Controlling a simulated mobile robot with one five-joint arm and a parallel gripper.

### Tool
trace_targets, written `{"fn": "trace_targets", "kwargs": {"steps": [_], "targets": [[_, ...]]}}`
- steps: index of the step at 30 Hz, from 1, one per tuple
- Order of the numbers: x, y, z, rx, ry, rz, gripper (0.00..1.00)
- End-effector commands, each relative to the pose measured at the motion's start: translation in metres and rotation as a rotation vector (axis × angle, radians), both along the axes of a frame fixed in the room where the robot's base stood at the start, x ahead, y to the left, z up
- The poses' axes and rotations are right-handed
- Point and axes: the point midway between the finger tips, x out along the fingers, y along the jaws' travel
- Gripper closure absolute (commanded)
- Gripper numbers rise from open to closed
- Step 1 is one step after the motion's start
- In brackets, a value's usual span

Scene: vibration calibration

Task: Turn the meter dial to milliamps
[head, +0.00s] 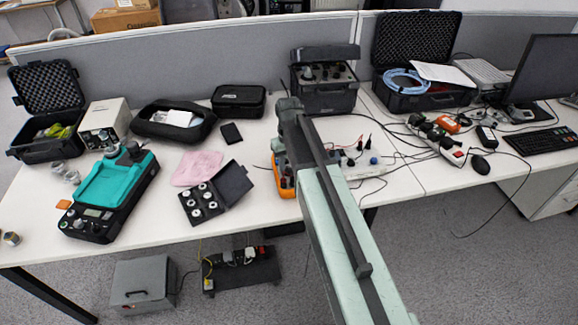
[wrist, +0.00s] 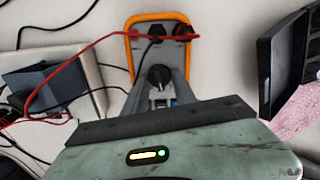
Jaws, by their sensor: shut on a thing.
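The meter (wrist: 180,52) has a grey face and an orange rim, and lies on the white table in the wrist view. Its black dial (wrist: 158,76) is in the middle of the face. My gripper (wrist: 160,84) is over the meter with its jaws shut on the dial. The dial markings are too small or hidden to read. Red and black leads plug into the meter's far end. In the head view only the orange left edge of the meter (head: 286,190) shows clearly; my arm covers the rest and the gripper.
An open black case of round weights (head: 206,199) and a pink cloth (head: 198,167) lie left of the meter. A teal-topped instrument (head: 110,185) stands farther left. Loose leads (head: 372,140) and a white board lie to the right. Black cases stand along the back partition.

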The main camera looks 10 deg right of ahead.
Motion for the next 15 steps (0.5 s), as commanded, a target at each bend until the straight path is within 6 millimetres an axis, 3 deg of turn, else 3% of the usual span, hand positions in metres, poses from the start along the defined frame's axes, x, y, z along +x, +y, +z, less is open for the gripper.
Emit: {"fn": "trace_targets", "kwargs": {"steps": [15], "targets": [[0.0001, -0.0006, 0.0000, 0.000, 0.000, -0.174, 1.00]]}}
